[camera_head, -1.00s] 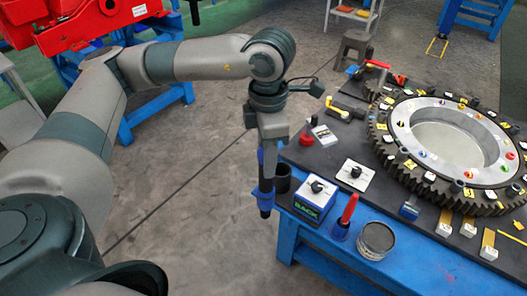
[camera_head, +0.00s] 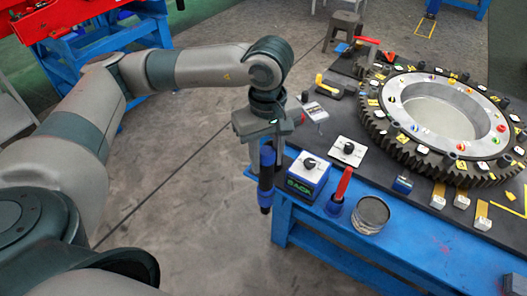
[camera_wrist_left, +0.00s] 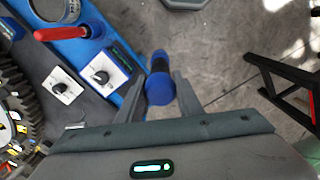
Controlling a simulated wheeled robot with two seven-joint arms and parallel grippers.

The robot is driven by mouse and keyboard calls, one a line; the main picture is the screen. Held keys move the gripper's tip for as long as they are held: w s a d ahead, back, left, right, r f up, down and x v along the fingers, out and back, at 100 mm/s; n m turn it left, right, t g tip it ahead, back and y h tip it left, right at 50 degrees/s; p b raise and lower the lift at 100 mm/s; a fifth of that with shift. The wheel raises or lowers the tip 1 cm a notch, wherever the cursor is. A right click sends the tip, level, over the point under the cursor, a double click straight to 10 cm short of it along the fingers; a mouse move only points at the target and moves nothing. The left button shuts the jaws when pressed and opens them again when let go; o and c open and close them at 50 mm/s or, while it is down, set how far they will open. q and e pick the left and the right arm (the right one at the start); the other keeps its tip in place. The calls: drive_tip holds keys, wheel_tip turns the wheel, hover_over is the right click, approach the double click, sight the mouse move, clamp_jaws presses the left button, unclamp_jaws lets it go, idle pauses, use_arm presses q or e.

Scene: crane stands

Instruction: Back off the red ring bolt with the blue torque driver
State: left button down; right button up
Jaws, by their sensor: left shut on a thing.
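My left gripper (camera_head: 266,148) is shut on the blue torque driver (camera_head: 266,182), which hangs upright below it with a dark lower end. It is just off the left edge of the bench. In the left wrist view the driver (camera_wrist_left: 159,84) shows between the two fingers, over the floor beside the bench. The large dark gear with a pale metal ring (camera_head: 400,117) lies on the bench to the right, well apart from the driver. Small coloured bolts sit around the ring. A red one (camera_head: 500,128) seems to be on its right side, too small to be sure. My right gripper is not in view.
Near the bench's left corner stand a blue box with a knob (camera_head: 307,176), a red-handled tool in a blue holder (camera_head: 341,189) and an open tin (camera_head: 370,215). A white knob plate (camera_head: 348,151) lies behind. The floor left of the bench is clear.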

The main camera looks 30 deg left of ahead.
use_arm(q)
drive_tip(key=f+m, duration=0.1)
drive_tip(key=m, duration=0.1)
drive_tip(key=d+f+m+b, duration=0.1)
drive_tip(key=m, duration=0.2)
drive_tip(key=shift+s+f, duration=0.15)
drive_tip(key=shift+f, duration=0.05)
drive_tip(key=m, duration=0.2)
drive_tip(key=f+m, duration=0.1)
drive_tip(key=m, duration=0.1)
drive_tip(key=f+m, duration=0.1)
drive_tip(key=m, duration=0.1)
drive_tip(key=shift+s+d+f+b, duration=0.1)
drive_tip(key=shift+d+b, duration=0.25)
drive_tip(key=shift+d, duration=0.05)
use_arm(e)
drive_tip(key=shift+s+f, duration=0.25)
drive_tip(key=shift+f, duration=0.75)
